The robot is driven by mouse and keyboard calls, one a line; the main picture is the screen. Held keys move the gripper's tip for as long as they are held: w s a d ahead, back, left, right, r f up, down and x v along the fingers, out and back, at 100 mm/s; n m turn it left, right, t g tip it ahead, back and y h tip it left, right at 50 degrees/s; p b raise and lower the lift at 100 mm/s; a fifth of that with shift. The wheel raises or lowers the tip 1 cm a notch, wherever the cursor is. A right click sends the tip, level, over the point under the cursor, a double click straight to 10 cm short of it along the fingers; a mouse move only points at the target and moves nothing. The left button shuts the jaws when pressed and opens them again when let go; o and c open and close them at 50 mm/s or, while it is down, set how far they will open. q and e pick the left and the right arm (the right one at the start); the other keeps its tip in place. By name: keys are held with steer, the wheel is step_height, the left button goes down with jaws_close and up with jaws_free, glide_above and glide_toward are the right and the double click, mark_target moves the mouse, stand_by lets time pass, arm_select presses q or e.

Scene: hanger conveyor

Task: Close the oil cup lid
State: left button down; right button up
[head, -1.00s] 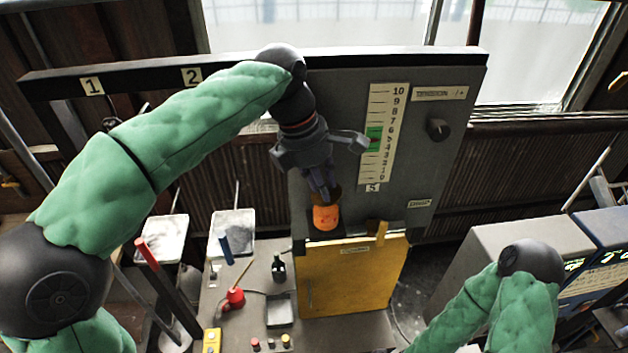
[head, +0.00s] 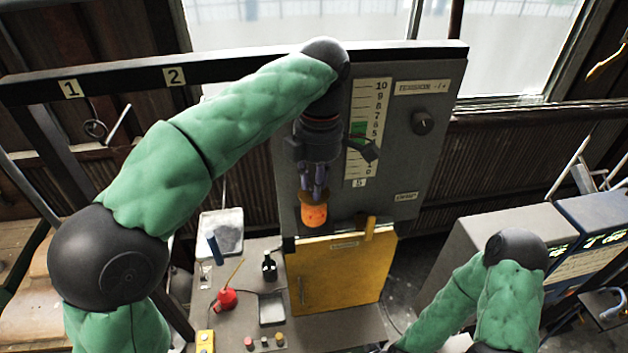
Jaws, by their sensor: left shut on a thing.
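The orange oil cup (head: 314,215) is mounted on the front of the grey cabinet, above the yellow door. A brownish lid (head: 303,197) shows at its top, partly covered by my fingers, so its exact angle is hard to tell. My left gripper (head: 316,194) points down from above, right over the cup, with its fingers closed together at the lid. Of my right arm, only the green upper part and dark elbow show at the lower right; its gripper is out of view.
The grey cabinet (head: 425,165) carries a number scale (head: 357,150) and a black knob (head: 423,122) right of the cup. Below are a yellow door (head: 340,275) with a handle and a bench with a red oil can (head: 225,299) and a dark bottle (head: 269,266). A grey machine stands at right.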

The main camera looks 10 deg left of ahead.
arm_select(q)
steer(key=shift+d+f, duration=0.15)
steer(key=shift+f, duration=0.1)
steer(key=c, duration=1.2)
jaws_free()
steer(key=shift+o, duration=0.9)
steer(key=shift+w+d, duration=0.1)
steer(key=shift+d, duration=0.05)
steer(key=shift+a+r, duration=0.1)
steer(key=shift+a, duration=0.1)
